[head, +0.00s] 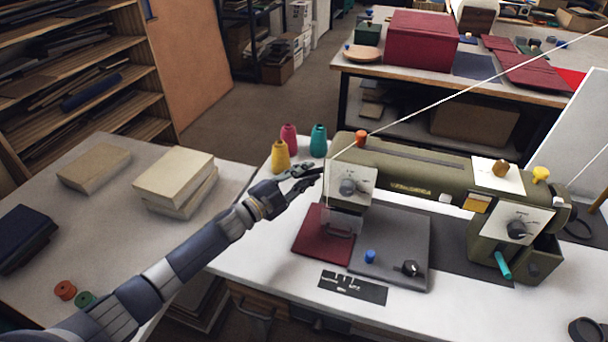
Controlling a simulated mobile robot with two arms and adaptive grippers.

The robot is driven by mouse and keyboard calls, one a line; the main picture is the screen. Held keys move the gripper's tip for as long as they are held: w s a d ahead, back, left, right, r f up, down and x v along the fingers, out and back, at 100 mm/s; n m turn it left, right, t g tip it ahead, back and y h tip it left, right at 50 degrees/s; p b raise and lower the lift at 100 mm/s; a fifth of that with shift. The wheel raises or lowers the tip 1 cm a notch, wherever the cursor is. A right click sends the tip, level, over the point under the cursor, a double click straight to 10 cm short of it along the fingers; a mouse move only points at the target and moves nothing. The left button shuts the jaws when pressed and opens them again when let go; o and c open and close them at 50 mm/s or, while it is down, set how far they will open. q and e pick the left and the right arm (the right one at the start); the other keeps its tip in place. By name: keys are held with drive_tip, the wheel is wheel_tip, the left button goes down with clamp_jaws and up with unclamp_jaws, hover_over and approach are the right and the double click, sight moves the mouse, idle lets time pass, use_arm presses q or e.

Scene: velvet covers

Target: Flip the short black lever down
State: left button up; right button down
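An olive-green sewing machine (415,175) stands on the white table. The left end of its head has a pale plate with a grey dial (347,187). My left gripper (312,177) is at the left side of this head, its fingertips pointing at the head's edge. It is small and dark here, so I cannot tell how far its fingers are apart or whether they touch anything. I cannot clearly make out a short black lever; the gripper and the head hide that spot. My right gripper is not in view.
Yellow (280,156), pink (289,138) and teal (318,140) thread cones stand just behind my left gripper. Dark red fabric (323,236) lies under the head. A grey plate (405,228) carries a blue piece and a black knob (409,268). A white thread runs up rightward.

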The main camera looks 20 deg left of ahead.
use_arm(q)
drive_tip(key=shift+o, duration=0.2)
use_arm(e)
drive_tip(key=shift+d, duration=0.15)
use_arm(q)
drive_tip(key=v, duration=1.2)
drive_tip(key=shift+f, duration=0.15)
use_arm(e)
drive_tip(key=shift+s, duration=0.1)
